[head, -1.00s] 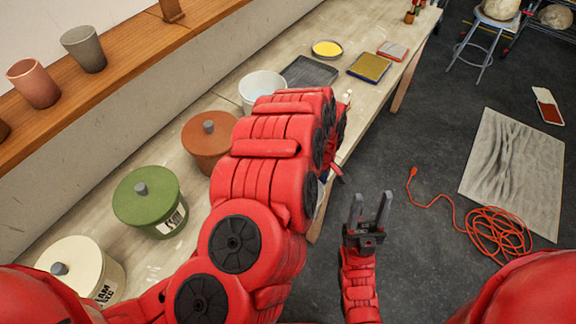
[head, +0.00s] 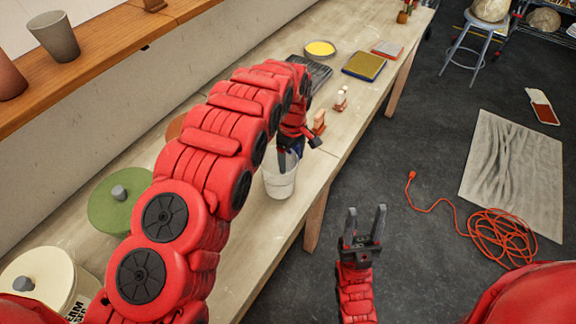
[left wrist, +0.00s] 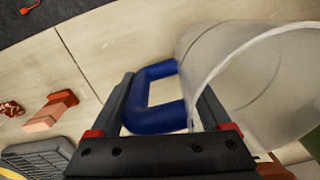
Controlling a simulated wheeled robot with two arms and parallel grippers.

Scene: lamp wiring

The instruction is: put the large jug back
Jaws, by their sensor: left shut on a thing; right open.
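The large jug (head: 281,183) is a pale, translucent vessel with a blue handle (left wrist: 150,118). In the head view it is upright over the front part of the bench. I cannot tell whether its base touches the top. My left gripper (head: 290,150) is shut on the blue handle; in the left wrist view its two fingers (left wrist: 166,88) lie either side of it, with the jug body (left wrist: 250,85) at the right. My left arm hides part of the bench behind it. My right gripper (head: 365,212) is open and empty over the floor.
On the bench (head: 240,250) stand a green lidded pot (head: 118,205) and a cream one (head: 40,280). Wooden-handled tools (head: 319,122), a yellow dish (head: 320,48) and a yellow sponge-like pad (head: 364,66) lie beyond the jug. An orange cable (head: 495,235) lies on the floor.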

